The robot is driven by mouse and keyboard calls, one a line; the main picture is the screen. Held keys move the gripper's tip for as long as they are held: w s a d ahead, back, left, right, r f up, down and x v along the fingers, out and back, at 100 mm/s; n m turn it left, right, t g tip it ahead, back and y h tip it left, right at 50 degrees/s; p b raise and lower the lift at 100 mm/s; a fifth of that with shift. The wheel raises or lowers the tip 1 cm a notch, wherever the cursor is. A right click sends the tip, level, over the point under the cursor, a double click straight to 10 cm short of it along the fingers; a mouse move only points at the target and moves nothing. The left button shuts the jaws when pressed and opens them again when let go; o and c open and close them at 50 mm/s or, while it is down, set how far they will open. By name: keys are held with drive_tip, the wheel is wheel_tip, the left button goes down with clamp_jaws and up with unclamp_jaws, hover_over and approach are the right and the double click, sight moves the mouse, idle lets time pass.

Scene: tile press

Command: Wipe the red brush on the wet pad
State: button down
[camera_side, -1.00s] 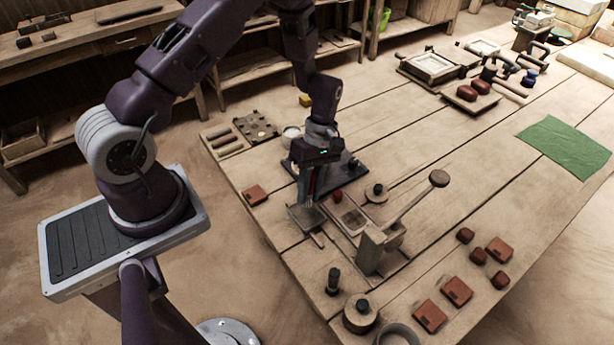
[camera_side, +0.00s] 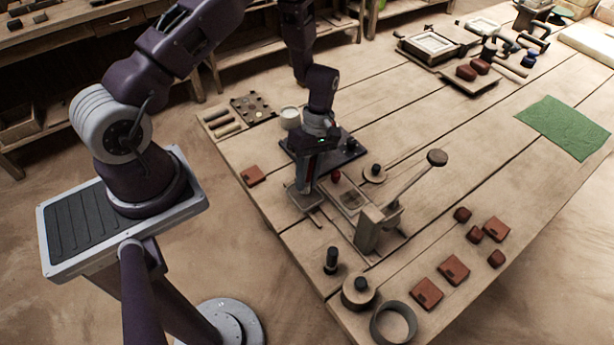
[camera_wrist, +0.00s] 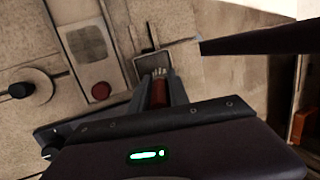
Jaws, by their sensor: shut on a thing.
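My gripper (camera_side: 304,184) is shut on the red brush, pointing down over the wet pad at the table's left side. In the wrist view the brush's red handle (camera_wrist: 158,93) shows between the fingers, with pale bristles at its far end. The wet pad (camera_side: 312,203) is a small grey square in a shallow tray; the wrist view shows part of it (camera_wrist: 145,67) around the bristles. The bristles appear at the pad, but I cannot tell whether they touch it. The gripper hides part of the pad in the side view.
A press with a raised lever (camera_side: 408,188) stands right of the pad, with a red knob (camera_side: 335,177) near its mould. A dark tray (camera_side: 345,157) lies behind my gripper. A dark upright tool (camera_side: 331,260) and red tiles (camera_side: 454,270) are nearer. Mid-table behind the lever is clear.

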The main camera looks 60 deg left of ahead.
drive_tip(key=shift+f, duration=0.6)
idle(0.4)
idle(0.4)
drive_tip(key=shift+r, duration=3.55)
